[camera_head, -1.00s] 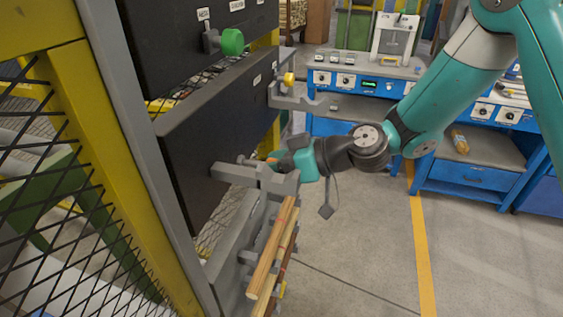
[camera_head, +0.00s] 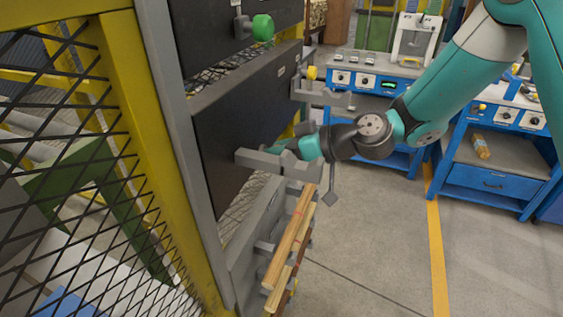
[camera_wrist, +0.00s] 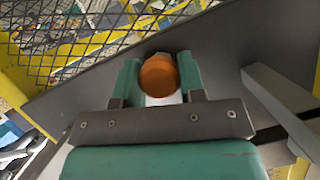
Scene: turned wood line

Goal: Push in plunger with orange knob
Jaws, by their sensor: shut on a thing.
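The orange knob (camera_wrist: 159,76) shows as a round orange face in the wrist view, between the two teal fingers of my gripper (camera_wrist: 158,82). The fingers are shut on it from both sides. In the head view my gripper (camera_head: 283,149) is at the lower black panel (camera_head: 240,112), just behind a grey bracket (camera_head: 268,160). The knob and its plunger shaft are hidden there by the bracket and my gripper, so I cannot tell how far the plunger is in.
A green knob (camera_head: 262,28) is on the upper black panel and a yellow knob (camera_head: 312,72) is beyond my gripper. Wooden sticks (camera_head: 290,238) lie on a rack below the bracket. Yellow-framed mesh (camera_head: 75,160) stands at left. Blue workbenches (camera_head: 490,182) stand behind; the floor at right is open.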

